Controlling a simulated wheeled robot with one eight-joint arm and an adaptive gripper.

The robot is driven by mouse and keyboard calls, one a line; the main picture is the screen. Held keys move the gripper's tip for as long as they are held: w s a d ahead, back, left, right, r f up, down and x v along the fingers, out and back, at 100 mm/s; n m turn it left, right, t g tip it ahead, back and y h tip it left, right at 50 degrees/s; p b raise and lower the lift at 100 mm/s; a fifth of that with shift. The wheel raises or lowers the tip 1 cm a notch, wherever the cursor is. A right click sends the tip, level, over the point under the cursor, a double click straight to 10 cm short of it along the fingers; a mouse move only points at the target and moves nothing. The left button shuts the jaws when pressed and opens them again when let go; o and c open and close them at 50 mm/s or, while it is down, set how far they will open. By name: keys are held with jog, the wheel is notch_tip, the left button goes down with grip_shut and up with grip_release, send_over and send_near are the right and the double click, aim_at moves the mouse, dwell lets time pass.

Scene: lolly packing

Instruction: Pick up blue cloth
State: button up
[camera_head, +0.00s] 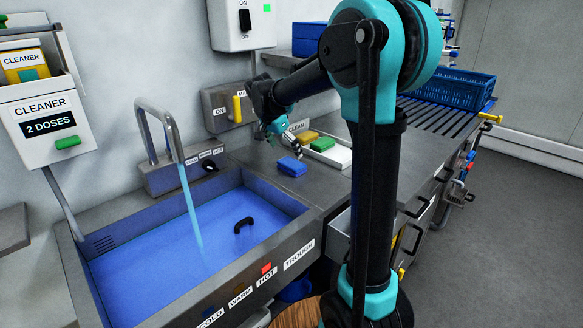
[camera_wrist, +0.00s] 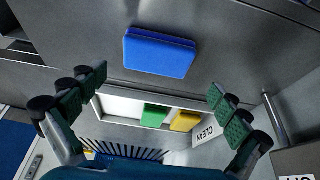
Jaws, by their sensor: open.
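The blue cloth (camera_head: 292,166) is a small folded block lying on the grey metal counter beside the sink, outside the CLEAN tray. In the wrist view the blue cloth (camera_wrist: 160,52) lies flat, ahead of the fingertips and roughly centred between them. My gripper (camera_head: 275,132) hangs above the counter, behind and a little left of the cloth in the head view. In the wrist view my gripper (camera_wrist: 165,85) has its fingers wide apart with nothing between them, and it does not touch the cloth.
A white tray marked CLEAN (camera_head: 340,157) holds a green cloth (camera_head: 322,144) and a yellow cloth (camera_head: 306,137). A sink (camera_head: 315,212) of blue water with a running tap (camera_head: 170,125) is at the left. A blue crate (camera_head: 455,88) stands at the back right.

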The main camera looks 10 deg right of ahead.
aim_at(291, 163)
jog(key=shift+s+x, duration=0.15)
jog(key=shift+x, duration=1.3)
jog(key=shift+s+x, duration=0.15)
jog(key=shift+x, duration=1.3)
jog(key=shift+f, duration=0.1)
jog(key=c, duration=1)
jog(key=shift+c, duration=0.2)
notch_tip(291, 163, up, 20)
